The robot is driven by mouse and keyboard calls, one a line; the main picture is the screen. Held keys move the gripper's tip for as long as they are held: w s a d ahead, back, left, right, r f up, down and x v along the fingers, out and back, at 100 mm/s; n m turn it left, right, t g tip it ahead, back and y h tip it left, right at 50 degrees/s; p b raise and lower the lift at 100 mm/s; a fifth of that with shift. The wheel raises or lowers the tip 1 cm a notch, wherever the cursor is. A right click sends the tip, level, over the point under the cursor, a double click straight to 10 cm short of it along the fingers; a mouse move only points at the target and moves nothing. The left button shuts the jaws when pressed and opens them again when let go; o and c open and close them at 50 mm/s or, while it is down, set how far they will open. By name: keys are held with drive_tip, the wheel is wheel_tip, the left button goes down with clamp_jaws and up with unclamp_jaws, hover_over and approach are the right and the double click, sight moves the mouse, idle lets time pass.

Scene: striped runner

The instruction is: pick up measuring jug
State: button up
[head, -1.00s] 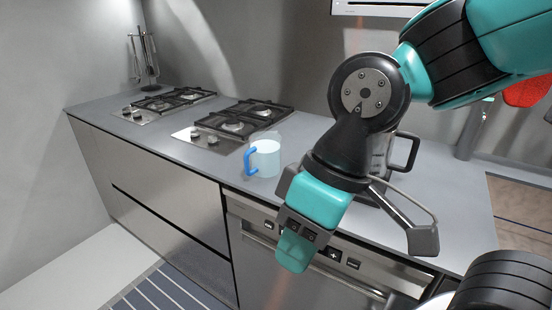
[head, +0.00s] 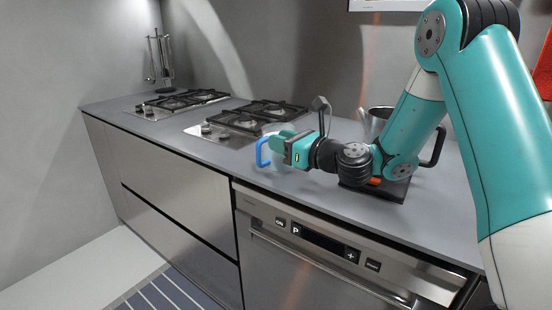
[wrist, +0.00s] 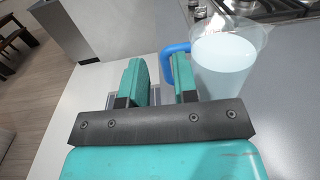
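The measuring jug stands upright on the grey counter, clear-walled with pale contents and a blue handle. In the wrist view the jug (wrist: 224,66) is at the upper right, its handle toward the fingers. In the head view its blue handle (head: 261,153) shows left of my gripper (head: 280,145), which hides most of the body. In the wrist view my gripper (wrist: 162,82) is open, its teal fingers apart with nothing held. The right finger overlaps part of the handle; I cannot tell whether they touch.
Two gas hobs (head: 255,116) lie behind and left of the jug. A steel kettle (head: 377,118) stands to the right, partly behind my arm.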

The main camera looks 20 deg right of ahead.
drive_tip(key=b, duration=0.3)
approach(258, 159)
drive_tip(key=w, duration=0.3)
drive_tip(key=shift+a+f, duration=0.4)
drive_tip(key=shift+w+a+r+p, duration=0.15)
drive_tip(key=shift+w+a+p, duration=0.35)
drive_tip(key=shift+p, duration=0.45)
drive_tip(key=p+x, duration=0.2)
drive_tip(key=x, duration=0.4)
drive_tip(key=shift+w, duration=0.1)
clamp_jaws()
